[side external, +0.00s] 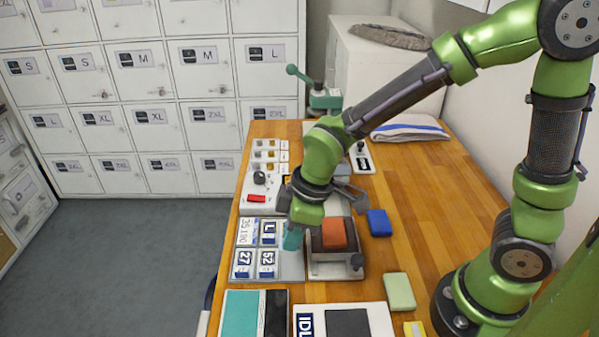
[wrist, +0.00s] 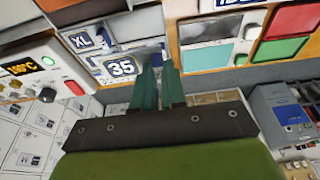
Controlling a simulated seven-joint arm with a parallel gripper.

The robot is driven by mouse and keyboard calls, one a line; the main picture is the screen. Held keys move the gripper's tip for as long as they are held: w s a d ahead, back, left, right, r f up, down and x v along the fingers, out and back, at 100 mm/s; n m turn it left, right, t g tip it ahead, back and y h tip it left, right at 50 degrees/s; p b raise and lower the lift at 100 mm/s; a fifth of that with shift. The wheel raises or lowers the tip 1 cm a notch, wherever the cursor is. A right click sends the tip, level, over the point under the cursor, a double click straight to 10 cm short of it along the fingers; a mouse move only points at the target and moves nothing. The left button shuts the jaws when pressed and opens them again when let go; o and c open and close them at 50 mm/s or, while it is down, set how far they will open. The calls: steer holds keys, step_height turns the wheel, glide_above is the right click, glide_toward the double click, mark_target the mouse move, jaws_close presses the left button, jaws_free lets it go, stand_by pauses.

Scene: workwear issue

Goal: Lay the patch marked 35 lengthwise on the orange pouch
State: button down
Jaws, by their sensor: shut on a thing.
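In the side view my gripper (side external: 292,238) is low over the right part of the grey patch tray (side external: 283,279). The orange pouch (side external: 333,233) lies on a metal stand just right of my gripper, with nothing visible on its top.
A blue pouch (side external: 379,222) and a pale green one (side external: 399,291) lie to the right. A control box with a red button (side external: 257,198) stands behind.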

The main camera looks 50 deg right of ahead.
steer(key=s+d+r, duration=0.4)
steer(key=d+r, duration=0.1)
steer(key=d, duration=0.4)
steer(key=shift+s+a+f, duration=0.1)
steer(key=shift+f, duration=1.95)
steer(key=shift+s+a+f, duration=0.1)
steer(key=shift+f, duration=1.95)
steer(key=shift+f, duration=0.15)
steer(key=c, duration=1.2)
jaws_free()
